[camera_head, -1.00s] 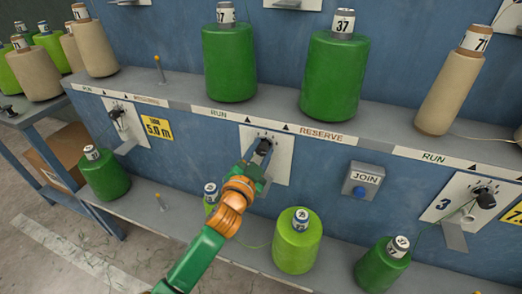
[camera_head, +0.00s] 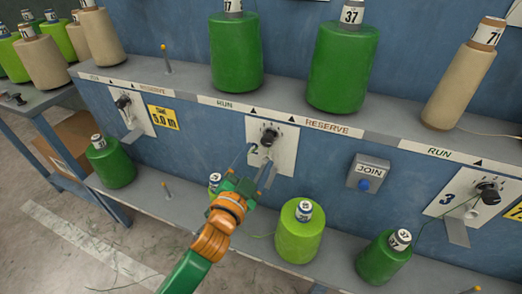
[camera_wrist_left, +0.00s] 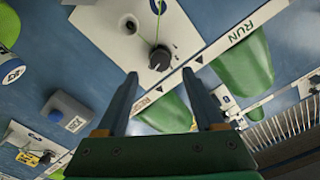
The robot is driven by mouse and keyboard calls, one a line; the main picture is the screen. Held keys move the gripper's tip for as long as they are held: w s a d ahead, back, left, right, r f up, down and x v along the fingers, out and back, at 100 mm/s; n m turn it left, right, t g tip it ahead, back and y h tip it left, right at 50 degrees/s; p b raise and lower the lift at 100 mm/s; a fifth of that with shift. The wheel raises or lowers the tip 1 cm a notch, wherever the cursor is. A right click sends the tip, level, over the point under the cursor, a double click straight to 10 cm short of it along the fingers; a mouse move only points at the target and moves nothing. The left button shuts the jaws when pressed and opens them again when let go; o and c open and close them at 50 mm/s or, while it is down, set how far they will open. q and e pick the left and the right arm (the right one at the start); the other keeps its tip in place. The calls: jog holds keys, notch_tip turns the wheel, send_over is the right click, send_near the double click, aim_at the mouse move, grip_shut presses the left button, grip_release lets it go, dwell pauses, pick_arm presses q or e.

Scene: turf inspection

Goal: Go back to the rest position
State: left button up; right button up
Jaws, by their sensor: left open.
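My left gripper (camera_head: 259,164) is open and empty in front of the white panel marked 2 (camera_head: 286,158). Its arm comes up from the bottom of the head view. The dark knob (camera_head: 270,136) on that panel is just above and beyond the fingertips, and nothing grips it. In the left wrist view the two fingers (camera_wrist_left: 160,74) stand well apart with nothing between them. A dark knob (camera_wrist_left: 160,57) on a white panel shows beyond the tips there. I do not see my right gripper.
Green cones (camera_head: 236,58) and a beige cone (camera_head: 466,75) stand on the upper shelf. A light green cone (camera_head: 299,238) and a darker one (camera_head: 382,258) stand low, right of the arm. A JOIN box (camera_head: 368,172) is on the wall. Open floor (camera_head: 60,260) lies at lower left.

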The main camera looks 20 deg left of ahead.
dwell(0.3)
pick_arm(q)
jog(key=s+a+f+n+g+y, duration=0.2)
jog(key=s+a+f+n+g, duration=0.15)
jog(key=s+f+g, duration=0.65)
jog(key=s+d+f+n+g+h, duration=0.2)
jog(key=s+f+g, duration=0.2)
jog(key=s+f, duration=0.7)
jog(key=s+f+g, duration=0.1)
jog(key=s+f, duration=0.2)
jog(key=f, duration=0.5)
jog(key=s+f+g, duration=0.1)
jog(key=s+f, duration=0.1)
jog(key=f, duration=0.6)
jog(key=s+a+f+g, duration=0.1)
jog(key=s+a+f, duration=0.1)
jog(key=s+f, duration=0.95)
notch_tip(320, 180, up, 20)
jog(key=p, duration=1.8)
jog(key=shift+s+d+y, duration=0.15)
jog(key=shift+s+y, duration=0.1)
jog(key=shift+y, duration=0.05)
